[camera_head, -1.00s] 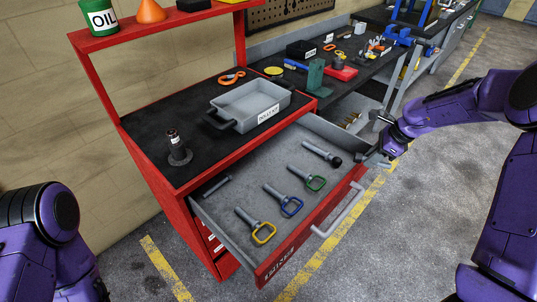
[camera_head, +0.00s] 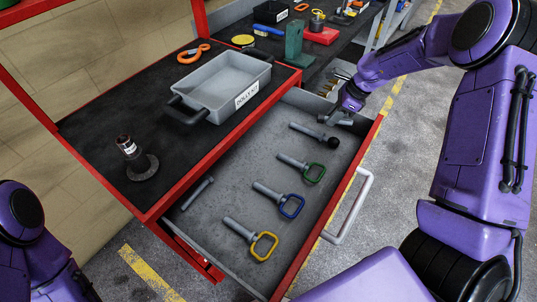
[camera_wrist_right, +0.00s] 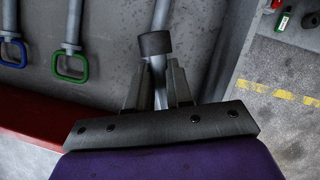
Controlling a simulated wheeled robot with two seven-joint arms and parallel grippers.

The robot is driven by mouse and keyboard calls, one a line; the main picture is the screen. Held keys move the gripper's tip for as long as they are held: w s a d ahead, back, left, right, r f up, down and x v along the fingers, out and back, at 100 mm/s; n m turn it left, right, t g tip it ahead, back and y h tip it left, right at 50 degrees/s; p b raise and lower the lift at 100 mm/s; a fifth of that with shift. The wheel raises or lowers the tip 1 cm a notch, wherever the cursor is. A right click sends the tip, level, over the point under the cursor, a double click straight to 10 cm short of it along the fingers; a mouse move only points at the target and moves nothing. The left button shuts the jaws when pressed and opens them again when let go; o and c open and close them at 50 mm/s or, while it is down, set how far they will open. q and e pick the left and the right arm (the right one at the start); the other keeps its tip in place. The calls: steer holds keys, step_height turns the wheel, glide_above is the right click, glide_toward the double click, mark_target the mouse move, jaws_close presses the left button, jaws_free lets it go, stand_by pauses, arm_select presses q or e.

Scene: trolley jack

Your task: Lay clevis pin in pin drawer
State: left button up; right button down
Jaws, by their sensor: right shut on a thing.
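The pin seems raised over the drawer; the exact gap cannot be told. My left gripper is out of view.
A grey rod (camera_head: 197,194) lies at the drawer's inner side. A white handle (camera_head: 350,205) projects from the drawer front.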

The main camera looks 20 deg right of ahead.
steer(key=p, duration=0.4)
glide_above(276, 131)
steer(key=shift+s+d+f, duration=0.2)
steer(key=shift+d+f, duration=0.05)
steer(key=shift+f, duration=0.35)
steer(key=shift+s+d+f, duration=0.15)
steer(key=shift+d+f, duration=0.05)
steer(key=shift+f, duration=0.35)
step_height(276, 131, down, 4)
steer(key=shift+d+f+p, duration=0.1)
steer(key=shift+f+p, duration=0.05)
steer(key=shift+p, duration=0.5)
steer(key=shift+f, duration=0.3)
steer(key=c, duration=1)
jaws_free()
steer(key=shift+r, duration=0.1)
steer(key=b+v, duration=0.1)
steer(key=v, duration=1.1)
steer(key=shift+r, duration=0.1)
